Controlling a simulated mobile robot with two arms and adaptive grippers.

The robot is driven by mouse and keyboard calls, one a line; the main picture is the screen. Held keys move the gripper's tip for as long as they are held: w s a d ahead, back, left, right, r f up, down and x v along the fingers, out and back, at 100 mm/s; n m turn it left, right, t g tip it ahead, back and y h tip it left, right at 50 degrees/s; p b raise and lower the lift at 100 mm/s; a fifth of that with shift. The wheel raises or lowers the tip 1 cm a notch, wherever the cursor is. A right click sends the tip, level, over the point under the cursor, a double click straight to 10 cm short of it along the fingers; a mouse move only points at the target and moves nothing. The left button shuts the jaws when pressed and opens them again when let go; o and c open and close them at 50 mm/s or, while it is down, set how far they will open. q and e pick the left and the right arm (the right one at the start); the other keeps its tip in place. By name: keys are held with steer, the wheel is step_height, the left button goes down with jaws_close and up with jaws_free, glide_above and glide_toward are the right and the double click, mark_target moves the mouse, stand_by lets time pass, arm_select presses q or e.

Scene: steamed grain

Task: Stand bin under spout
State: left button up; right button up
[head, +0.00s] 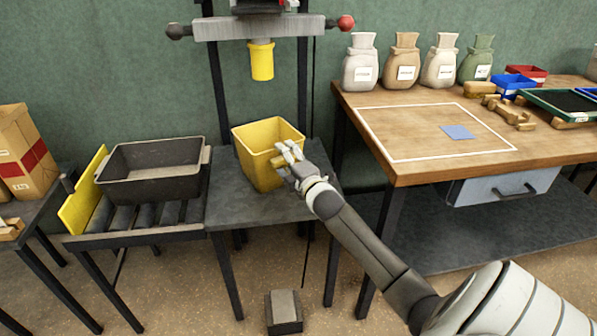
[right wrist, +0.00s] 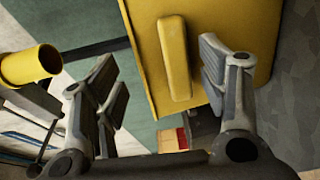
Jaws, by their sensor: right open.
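The yellow bin (head: 262,172) stands upright on a grey stand (head: 232,209). The yellow spout (head: 262,62) hangs above it from a grey crossbar, with a clear gap between them. I cannot tell whether the bin is centred below it. My right gripper (head: 284,158) is at the bin's right front side. In the right wrist view, my open right gripper (right wrist: 165,85) has the bin's handle (right wrist: 175,57) between its fingers in the picture, nearer the right one. Contact cannot be told. The bin wall (right wrist: 225,30) and spout (right wrist: 28,67) also show there. My left gripper is out of view.
Left of the stand, a dark tray (head: 155,178) sits on a roller conveyor (head: 130,214) beside a yellow plate (head: 84,195). A wooden table (head: 440,172) on the right holds several sacks and small bins. A dark pedal-like block (head: 284,311) is on the floor.

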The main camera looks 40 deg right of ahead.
steer(key=f+p+v, duration=0.1)
steer(key=v, duration=0.9)
steer(key=s+a+f+m+g+y, duration=0.1)
steer(key=s+a+f+m+g, duration=0.25)
steer(key=f, duration=0.65)
steer(key=s+a+f+m+g, duration=0.3)
steer(key=s+a+f, duration=0.15)
steer(key=f, duration=0.55)
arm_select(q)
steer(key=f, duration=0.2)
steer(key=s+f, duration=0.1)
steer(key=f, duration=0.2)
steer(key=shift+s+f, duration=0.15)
arm_select(e)
steer(key=s+a+f+m+g+y, duration=0.3)
steer(key=s+a+f+m+g, duration=0.3)
steer(key=s+a+f, duration=1)
steer(key=s+g, duration=0.1)
steer(key=s, duration=0.2)
steer(key=shift+s+a+m+g, duration=0.35)
